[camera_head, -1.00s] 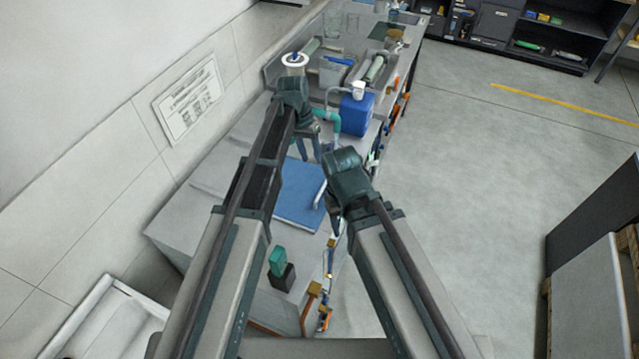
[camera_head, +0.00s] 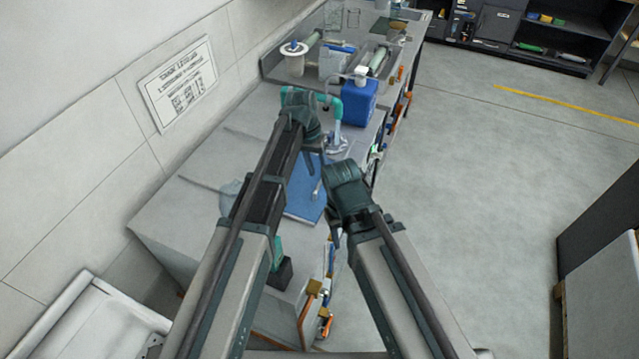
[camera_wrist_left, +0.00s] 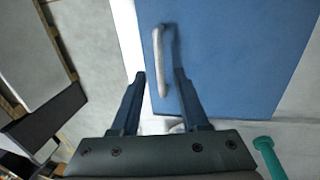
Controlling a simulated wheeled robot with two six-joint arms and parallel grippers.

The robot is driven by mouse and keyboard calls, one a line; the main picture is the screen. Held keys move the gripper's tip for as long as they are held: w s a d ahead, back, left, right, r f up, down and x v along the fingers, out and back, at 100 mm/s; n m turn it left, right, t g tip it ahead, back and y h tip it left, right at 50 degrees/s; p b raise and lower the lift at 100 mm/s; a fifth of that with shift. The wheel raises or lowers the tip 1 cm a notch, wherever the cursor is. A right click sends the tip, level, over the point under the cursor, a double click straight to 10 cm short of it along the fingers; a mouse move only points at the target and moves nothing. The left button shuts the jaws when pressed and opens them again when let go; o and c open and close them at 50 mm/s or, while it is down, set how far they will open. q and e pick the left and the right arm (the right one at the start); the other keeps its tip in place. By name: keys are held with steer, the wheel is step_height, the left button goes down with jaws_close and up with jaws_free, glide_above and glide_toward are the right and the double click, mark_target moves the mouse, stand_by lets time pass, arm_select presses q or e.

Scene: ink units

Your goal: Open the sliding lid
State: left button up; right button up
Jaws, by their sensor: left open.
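The lid is a flat blue panel (camera_head: 305,203) on the grey bench, partly hidden behind my left arm in the head view. It fills the upper right of the left wrist view (camera_wrist_left: 235,55). A pale bar handle (camera_wrist_left: 164,65) stands near its edge. My left gripper (camera_wrist_left: 160,75) is open, its fingers apart on either side of the handle's lower part as seen there; I cannot tell whether they touch it. In the head view the left gripper (camera_head: 315,168) points down over the lid. My right gripper (camera_head: 335,225) hangs beside the bench edge, its jaws unclear.
A blue container (camera_head: 359,102) and a teal pipe (camera_head: 334,106) stand farther back on the bench. A white spool (camera_head: 293,60) is behind them. A dark block (camera_head: 281,272) lies nearer. The floor (camera_head: 470,190) to the right is clear.

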arm_select(q)
steer(key=shift+s+d+f+b, duration=0.1)
steer(key=shift+d+f+b, duration=0.1)
steer(key=shift+f+b, duration=0.75)
steer(key=shift+f, duration=0.25)
steer(key=shift+p, duration=0.3)
jaws_close()
